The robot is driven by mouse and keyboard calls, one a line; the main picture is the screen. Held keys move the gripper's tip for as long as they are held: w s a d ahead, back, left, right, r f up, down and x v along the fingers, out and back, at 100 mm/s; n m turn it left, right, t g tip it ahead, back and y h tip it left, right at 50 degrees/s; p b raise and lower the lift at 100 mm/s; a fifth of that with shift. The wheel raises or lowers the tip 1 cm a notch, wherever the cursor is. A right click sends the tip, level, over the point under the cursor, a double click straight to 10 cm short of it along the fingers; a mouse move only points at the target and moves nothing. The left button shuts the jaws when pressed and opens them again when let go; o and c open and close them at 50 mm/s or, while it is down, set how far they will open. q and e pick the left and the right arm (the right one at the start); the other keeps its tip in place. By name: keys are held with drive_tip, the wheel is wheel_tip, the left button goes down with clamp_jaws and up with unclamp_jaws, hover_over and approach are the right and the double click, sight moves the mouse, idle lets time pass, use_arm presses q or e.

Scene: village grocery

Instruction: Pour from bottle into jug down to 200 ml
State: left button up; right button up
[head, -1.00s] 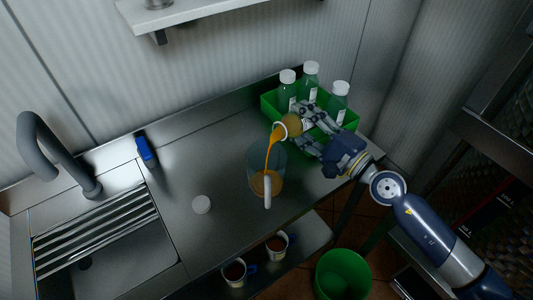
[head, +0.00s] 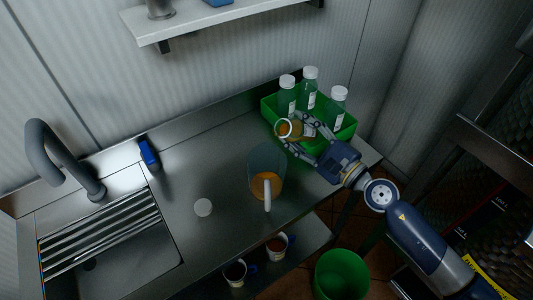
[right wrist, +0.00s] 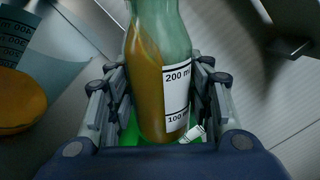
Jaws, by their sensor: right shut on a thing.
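The bottle (head: 292,130) is clear greenish with orange liquid inside, and lies tilted with its open mouth toward the jug. My right gripper (head: 309,134) is shut around it. In the right wrist view the bottle (right wrist: 160,65) sits between both fingers, with 200 ml and 100 ml marks on its white label (right wrist: 177,97). Orange liquid lies along its left side; I cannot read the level exactly. The clear jug (head: 264,161) stands upright on the counter with orange liquid in its lower part; it also shows in the right wrist view (right wrist: 58,55). No stream shows. My left gripper is out of view.
A green crate (head: 337,137) with several white-capped bottles stands behind my right gripper. A white cap (head: 203,207) lies on the counter (head: 215,160). A sink (head: 125,255) and a blue object (head: 148,153) are left. Two mugs (head: 235,273) stand on a lower shelf; a green bin (head: 342,275) is below.

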drive_tip(key=shift+a+r+m, duration=0.1)
drive_tip(key=shift+r+m, duration=0.2)
idle(1.7)
drive_tip(key=shift+s+r+p, duration=0.1)
drive_tip(key=shift+r+p, duration=0.25)
drive_tip(key=shift+p, duration=0.3)
drive_tip(key=shift+s+a+r+m+p, duration=0.15)
drive_tip(key=shift+r+m+p, duration=0.25)
drive_tip(key=shift+m+p, duration=0.6)
drive_tip(key=shift+f+m+b, duration=0.6)
drive_tip(key=shift+f, duration=0.2)
drive_tip(key=m, duration=0.1)
drive_tip(key=m+p, duration=0.1)
drive_tip(key=shift+w+d+r+m, duration=0.1)
drive_tip(key=shift+w+d+m, duration=0.25)
drive_tip(key=shift+w+m, duration=0.05)
drive_tip(key=m, duration=0.1)
drive_tip(key=m+p, duration=0.1)
drive_tip(key=m, duration=0.1)
drive_tip(key=shift+w+d+f+h, duration=0.15)
drive_tip(key=shift+f+h, duration=0.15)
drive_tip(key=shift+f+m, duration=0.2)
drive_tip(key=shift+m, duration=0.2)
